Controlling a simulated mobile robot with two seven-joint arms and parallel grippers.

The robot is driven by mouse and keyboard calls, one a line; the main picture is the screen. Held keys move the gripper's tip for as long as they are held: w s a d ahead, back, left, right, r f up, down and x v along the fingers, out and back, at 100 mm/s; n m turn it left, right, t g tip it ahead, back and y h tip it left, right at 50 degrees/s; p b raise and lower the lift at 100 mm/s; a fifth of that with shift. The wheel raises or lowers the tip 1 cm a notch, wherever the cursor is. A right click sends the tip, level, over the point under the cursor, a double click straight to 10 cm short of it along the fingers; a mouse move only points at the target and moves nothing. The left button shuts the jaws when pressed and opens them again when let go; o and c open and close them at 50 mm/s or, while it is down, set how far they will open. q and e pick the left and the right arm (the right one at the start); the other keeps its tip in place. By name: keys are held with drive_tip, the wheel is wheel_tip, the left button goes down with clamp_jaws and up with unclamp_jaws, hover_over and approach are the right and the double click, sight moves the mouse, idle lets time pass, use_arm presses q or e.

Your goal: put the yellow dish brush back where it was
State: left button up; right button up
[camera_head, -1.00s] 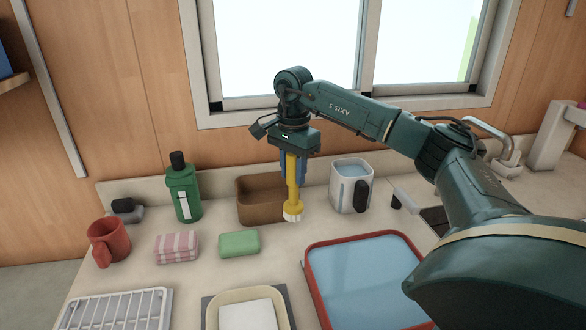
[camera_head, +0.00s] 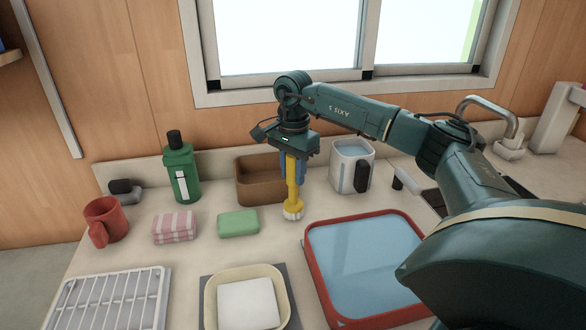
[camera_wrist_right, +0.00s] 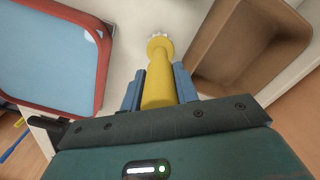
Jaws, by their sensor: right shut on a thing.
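The yellow dish brush (camera_head: 292,190) hangs upright with its white bristles down, in front of the brown box's right end. My right gripper (camera_head: 291,168) points down and is shut on the brush handle. In the right wrist view the yellow brush (camera_wrist_right: 158,75) sits between the two blue fingers (camera_wrist_right: 159,88), its bristle head away from the gripper. The brown open box (camera_head: 258,190) stands by the back wall and looks empty where I can see in; in the wrist view its wall (camera_wrist_right: 207,48) is beside the brush, apart from it. My left gripper is not in view.
A white container (camera_head: 345,180) stands right of the brush. A red-rimmed water basin (camera_head: 312,272) lies in front right. A green sponge (camera_head: 238,223), striped cloth (camera_head: 174,227), green bottle (camera_head: 182,175) and red mug (camera_head: 104,218) are left. A cream tub (camera_head: 209,300) and rack (camera_head: 105,300) are in front.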

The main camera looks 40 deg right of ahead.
drive_tip(key=shift+f+b, duration=0.3)
drive_tip(key=shift+f, duration=0.2)
idle(0.3)
drive_tip(key=o, duration=1.1)
wheel_tip(320, 180, up, 13)
drive_tip(key=shift+r, duration=0.1)
